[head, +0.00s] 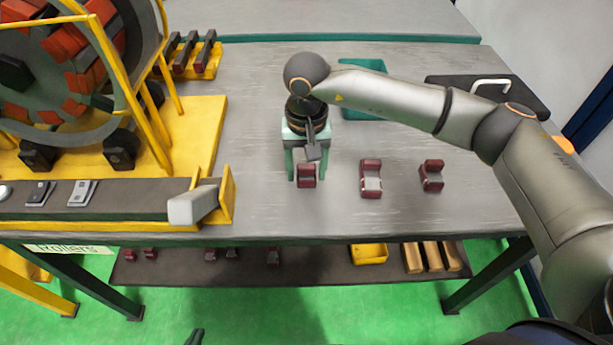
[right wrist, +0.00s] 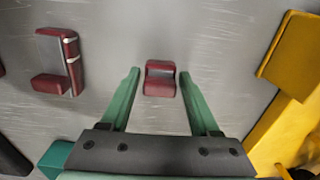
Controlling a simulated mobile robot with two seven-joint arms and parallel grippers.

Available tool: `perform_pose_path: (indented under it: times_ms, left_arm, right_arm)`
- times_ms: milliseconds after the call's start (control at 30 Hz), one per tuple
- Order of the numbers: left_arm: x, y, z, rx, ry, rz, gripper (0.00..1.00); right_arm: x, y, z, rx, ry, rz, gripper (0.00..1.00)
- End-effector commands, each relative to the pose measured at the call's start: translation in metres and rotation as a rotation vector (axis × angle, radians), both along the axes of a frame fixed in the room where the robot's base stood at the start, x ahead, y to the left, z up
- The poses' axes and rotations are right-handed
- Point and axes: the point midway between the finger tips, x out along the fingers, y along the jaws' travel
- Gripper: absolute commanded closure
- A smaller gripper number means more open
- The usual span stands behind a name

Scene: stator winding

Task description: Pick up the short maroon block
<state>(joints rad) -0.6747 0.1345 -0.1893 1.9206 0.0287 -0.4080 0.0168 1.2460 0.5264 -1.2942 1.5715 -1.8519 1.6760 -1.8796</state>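The short maroon block (head: 306,175) stands on the grey table, the leftmost of three maroon blocks in the head view. It also shows in the right wrist view (right wrist: 160,79), between the tips of my right gripper. My right gripper (head: 305,170) is open, its green fingers pointing at the table, one on each side of the block. In the right wrist view (right wrist: 159,75) a gap shows between the block and each finger. A small dark tip at the bottom edge of the head view appears to be my left gripper (head: 195,338); most of it is hidden.
A longer maroon block (head: 371,178) with pale bands and another maroon block (head: 432,175) stand to the right. A yellow frame (head: 205,130) with the stator is at left. A teal tray (head: 362,105) and black case (head: 520,97) lie behind. The front table strip is clear.

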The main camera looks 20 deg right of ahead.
Motion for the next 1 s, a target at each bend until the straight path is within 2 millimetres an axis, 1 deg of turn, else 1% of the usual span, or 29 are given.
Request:
perform_pose_path:
  times_ms: [33, 67, 533, 1000]
  left_arm:
    - [0.0001, -0.0004, 0.0002, -0.001, -0.001, 0.001, 1.00]
    - [0.0002, -0.0004, 0.0003, -0.002, -0.001, 0.000, 1.00]
    - [0.0007, -0.0017, 0.0015, -0.003, -0.002, 0.000, 1.00]
    - [0.0008, -0.0022, 0.0018, -0.004, -0.003, -0.001, 1.00]
  right_arm:
    - [0.0001, 0.0002, 0.0002, 0.000, 0.000, 0.000, 0.44]
    - [0.0001, 0.0002, 0.0003, 0.000, 0.000, 0.000, 0.48]
    - [0.0001, 0.0002, 0.0005, 0.000, 0.000, 0.000, 1.00]
    - [0.0001, 0.0002, 0.0007, 0.001, -0.001, 0.000, 1.00]
